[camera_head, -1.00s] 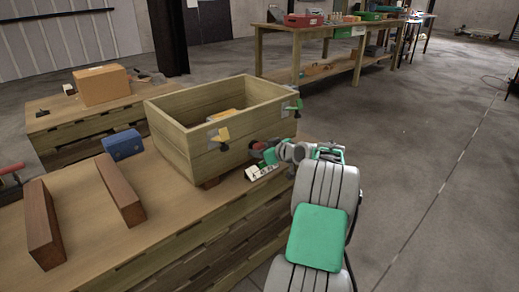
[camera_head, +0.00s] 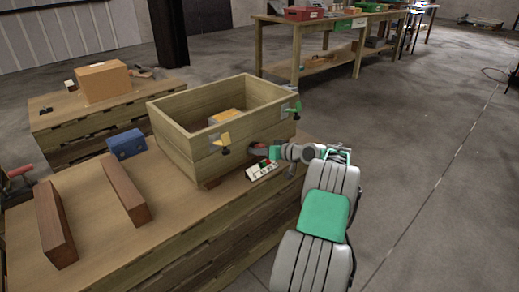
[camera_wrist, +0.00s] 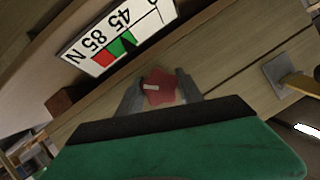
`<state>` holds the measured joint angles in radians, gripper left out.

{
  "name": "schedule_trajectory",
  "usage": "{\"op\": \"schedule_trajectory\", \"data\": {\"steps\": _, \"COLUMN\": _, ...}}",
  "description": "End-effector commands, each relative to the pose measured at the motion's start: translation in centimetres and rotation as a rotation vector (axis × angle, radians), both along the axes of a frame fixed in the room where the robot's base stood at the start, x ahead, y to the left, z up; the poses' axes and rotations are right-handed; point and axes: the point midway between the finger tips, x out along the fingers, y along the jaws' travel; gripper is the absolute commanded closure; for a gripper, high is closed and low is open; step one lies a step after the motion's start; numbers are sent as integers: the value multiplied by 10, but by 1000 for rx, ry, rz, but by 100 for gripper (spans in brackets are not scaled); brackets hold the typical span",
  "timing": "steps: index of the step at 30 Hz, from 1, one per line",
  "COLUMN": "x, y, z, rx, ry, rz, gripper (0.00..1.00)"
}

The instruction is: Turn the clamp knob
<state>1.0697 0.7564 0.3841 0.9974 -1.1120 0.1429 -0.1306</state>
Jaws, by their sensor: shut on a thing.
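The red clamp knob (camera_wrist: 160,87), with a pale mark on it, is on the wooden box's side in the wrist view. My gripper (camera_wrist: 160,92) is shut on it, one grey finger on each side. In the head view my gripper (camera_head: 256,148) reaches the near right side of the box, and the knob is mostly hidden there. A white gauge plate (camera_wrist: 93,43) sits beside the knob, with "45", "85" and "N" upside down. It has red and green zones and a dark pointer at the green. It also shows in the head view (camera_head: 262,170).
The open wooden box (camera_head: 185,135) stands on a workbench (camera_head: 95,195) and holds a tan block. A yellow-handled clamp (camera_head: 222,140) and a green-handled clamp (camera_head: 293,108) are on its walls. A blue box (camera_head: 126,144) and two brown bars (camera_head: 124,192) lie left. Floor at right is clear.

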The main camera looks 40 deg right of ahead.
Motion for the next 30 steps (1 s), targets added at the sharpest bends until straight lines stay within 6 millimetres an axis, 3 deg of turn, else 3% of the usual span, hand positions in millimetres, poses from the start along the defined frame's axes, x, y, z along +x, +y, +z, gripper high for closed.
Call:
{"op": "schedule_trajectory", "data": {"steps": 10, "x": 0, "y": 0, "z": 0, "rx": 3, "ry": -1, "rz": -1, "gripper": 97}}
{"op": "schedule_trajectory", "data": {"steps": 11, "x": 0, "y": 0, "z": 0, "rx": 3, "ry": -1, "rz": -1, "gripper": 55}}
{"op": "schedule_trajectory", "data": {"steps": 18, "x": 0, "y": 0, "z": 0, "rx": 3, "ry": -1, "rz": -1, "gripper": 36}}
{"op": "schedule_trajectory", "data": {"steps": 26, "x": -1, "y": 0, "z": 1, "rx": 3, "ry": -1, "rz": -1, "gripper": 35}}
{"op": "schedule_trajectory", "data": {"steps": 30, "x": -17, "y": -4, "z": 10, "rx": 2, "ry": -1, "rz": -3, "gripper": 35}}
